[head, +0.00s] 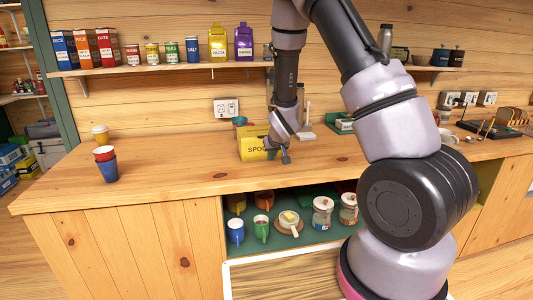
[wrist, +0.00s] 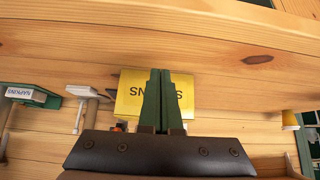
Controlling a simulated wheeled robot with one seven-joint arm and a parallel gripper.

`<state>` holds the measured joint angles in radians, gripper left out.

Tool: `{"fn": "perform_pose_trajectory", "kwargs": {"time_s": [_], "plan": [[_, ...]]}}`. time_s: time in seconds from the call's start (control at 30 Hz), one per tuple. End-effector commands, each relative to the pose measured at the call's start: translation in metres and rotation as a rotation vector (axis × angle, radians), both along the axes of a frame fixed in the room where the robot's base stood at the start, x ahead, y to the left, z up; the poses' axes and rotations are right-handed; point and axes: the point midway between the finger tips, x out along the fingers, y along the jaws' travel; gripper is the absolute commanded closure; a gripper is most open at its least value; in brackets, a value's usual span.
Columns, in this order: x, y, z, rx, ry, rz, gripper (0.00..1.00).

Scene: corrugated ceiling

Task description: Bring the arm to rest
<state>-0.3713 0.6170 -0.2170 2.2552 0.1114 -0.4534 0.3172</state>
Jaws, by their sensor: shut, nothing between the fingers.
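My gripper (head: 285,157) hangs from the bent arm just above the wooden counter (head: 180,165), in front of the right end of a yellow box marked SPOO... (head: 251,146). In the wrist view my gripper's two dark green fingers (wrist: 160,72) are together, with nothing between them. Behind them the yellow box (wrist: 130,98) appears upside down, its lettering partly hidden by the fingers. I cannot tell in the head view whether the gripper touches the box.
Stacked cups (head: 107,165) stand at the counter's left. A green napkin holder (head: 344,125) is at the back, also in the wrist view (wrist: 32,96). Mugs (head: 261,229) and jars (head: 322,214) fill the open shelf below. A wall shelf (head: 170,69) carries cartons and tins.

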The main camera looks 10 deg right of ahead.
Motion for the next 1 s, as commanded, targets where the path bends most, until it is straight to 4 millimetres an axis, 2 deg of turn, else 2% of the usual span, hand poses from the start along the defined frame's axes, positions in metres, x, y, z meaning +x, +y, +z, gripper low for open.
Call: {"fn": "perform_pose_trajectory", "kwargs": {"time_s": [0.07, 0.17, 0.27, 0.3, 0.47, 0.7, 0.9, 1.0], "plan": [[0.001, -0.002, 0.01, 0.009, -0.003, -0.011, 1.0], [-0.003, -0.007, 0.039, 0.033, -0.001, -0.041, 1.0], [-0.014, -0.016, 0.081, 0.07, 0.009, -0.085, 1.0], [-0.02, -0.02, 0.099, 0.088, 0.013, -0.104, 1.0], [-0.054, -0.034, 0.165, 0.153, 0.035, -0.163, 1.0], [-0.126, -0.049, 0.248, 0.243, 0.061, -0.218, 1.0], [-0.198, -0.054, 0.3, 0.307, 0.076, -0.245, 1.0], [-0.236, -0.054, 0.317, 0.335, 0.083, -0.254, 1.0]]}}
